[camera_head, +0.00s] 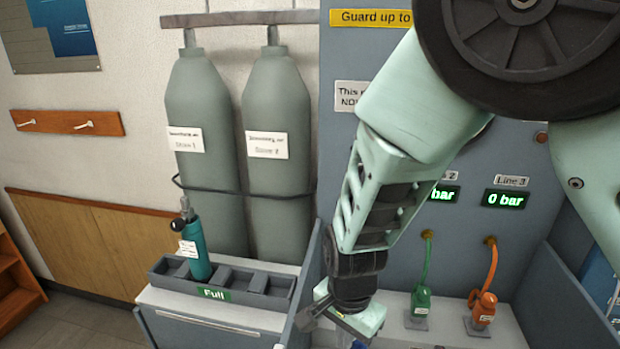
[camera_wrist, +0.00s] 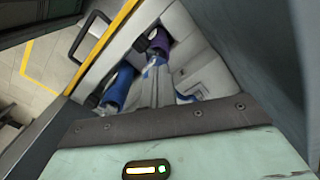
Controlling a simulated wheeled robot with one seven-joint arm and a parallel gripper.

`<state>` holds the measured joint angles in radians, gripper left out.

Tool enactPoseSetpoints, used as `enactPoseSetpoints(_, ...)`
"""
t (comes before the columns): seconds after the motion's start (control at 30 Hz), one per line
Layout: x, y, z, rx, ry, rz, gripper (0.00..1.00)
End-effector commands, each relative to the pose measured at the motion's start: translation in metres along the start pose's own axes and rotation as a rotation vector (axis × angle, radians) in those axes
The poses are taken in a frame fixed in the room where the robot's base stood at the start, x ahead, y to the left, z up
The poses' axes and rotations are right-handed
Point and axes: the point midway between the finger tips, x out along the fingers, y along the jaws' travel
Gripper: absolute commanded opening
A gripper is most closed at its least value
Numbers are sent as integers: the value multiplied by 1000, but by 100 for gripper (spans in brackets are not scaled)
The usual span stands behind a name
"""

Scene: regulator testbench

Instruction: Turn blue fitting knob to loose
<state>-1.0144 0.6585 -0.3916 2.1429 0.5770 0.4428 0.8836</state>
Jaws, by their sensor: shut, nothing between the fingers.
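A blue fitting (camera_wrist: 118,88) with a dark knob (camera_wrist: 92,101) at its lower left end shows in the wrist view, left of my gripper (camera_wrist: 157,80). A purple fitting (camera_wrist: 160,46) with a dark knob lies beyond the fingertips. A smaller blue part shows right of the fingers. In the head view my gripper (camera_head: 346,316) points down over the bench, and a bit of blue (camera_head: 358,345) shows under it at the bottom edge. The fingers are shut and empty. Whether they touch a fitting I cannot tell. The blue knob is hidden in the head view.
A green fitting (camera_head: 421,303) and an orange fitting (camera_head: 484,309) stand on the bench to the right, with hoses to the panel. A grey rack (camera_head: 225,283) labelled "Full" holds a teal cylinder (camera_head: 197,246) at left. A divider wall (camera_head: 314,275) stands close left of my gripper.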

Motion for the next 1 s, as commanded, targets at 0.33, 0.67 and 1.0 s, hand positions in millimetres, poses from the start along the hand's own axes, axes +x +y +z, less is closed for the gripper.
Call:
enactPoseSetpoints(0.33, 0, 0, 0, 0, 0, -1, 0)
enactPoseSetpoints(0.67, 0, 1, -3, 0, 0, -1, 0)
enactPoseSetpoints(1.0, 1, 3, -7, -1, 0, 0, 0)
